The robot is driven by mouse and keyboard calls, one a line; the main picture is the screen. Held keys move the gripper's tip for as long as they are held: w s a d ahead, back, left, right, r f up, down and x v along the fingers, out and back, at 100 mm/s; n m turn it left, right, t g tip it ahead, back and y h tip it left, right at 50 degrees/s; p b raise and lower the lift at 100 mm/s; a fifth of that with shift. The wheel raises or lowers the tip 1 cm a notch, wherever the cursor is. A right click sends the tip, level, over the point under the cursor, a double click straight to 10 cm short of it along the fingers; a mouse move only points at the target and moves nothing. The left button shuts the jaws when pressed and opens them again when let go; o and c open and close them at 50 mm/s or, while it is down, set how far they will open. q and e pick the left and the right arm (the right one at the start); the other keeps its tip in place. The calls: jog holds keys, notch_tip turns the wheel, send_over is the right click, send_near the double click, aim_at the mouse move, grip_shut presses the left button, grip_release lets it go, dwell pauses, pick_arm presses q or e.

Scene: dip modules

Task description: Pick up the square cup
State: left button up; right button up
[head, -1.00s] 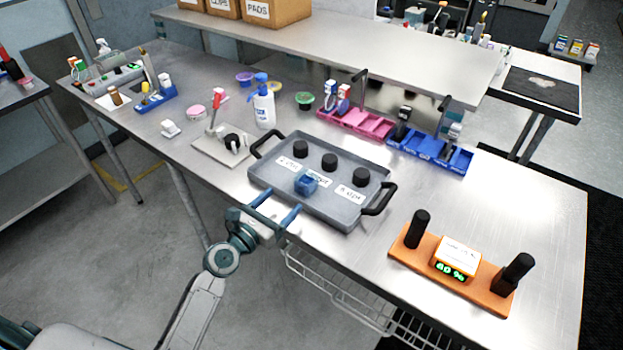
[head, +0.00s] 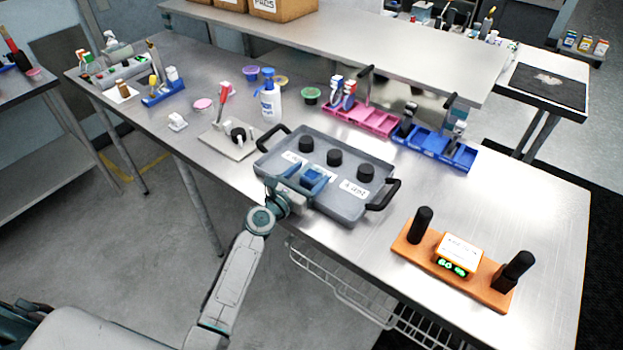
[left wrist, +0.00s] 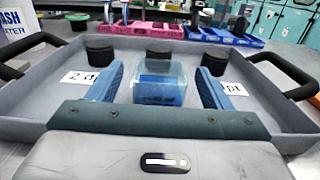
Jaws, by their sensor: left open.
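The square cup (head: 312,178) is small, blue and see-through, and stands in the grey tray (head: 345,208) near its front edge. In the left wrist view the cup (left wrist: 160,84) sits between the two blue fingers, with a gap on each side. My left gripper (head: 304,178) is open around the cup; in the left wrist view the gripper (left wrist: 160,88) shows both fingers apart. The cup hides the middle label. My right gripper is not in view.
Three black knobs, the middle one (head: 334,157) among them, stand behind the cup in the tray. The tray has black handles (head: 384,195). An orange stand (head: 480,285) with black posts is to the right. A spray bottle (head: 269,100) stands behind.

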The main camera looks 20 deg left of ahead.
pick_arm(q)
jog(key=c, duration=1)
jog(key=shift+r, duration=0.1)
jog(key=shift+c, duration=0.2)
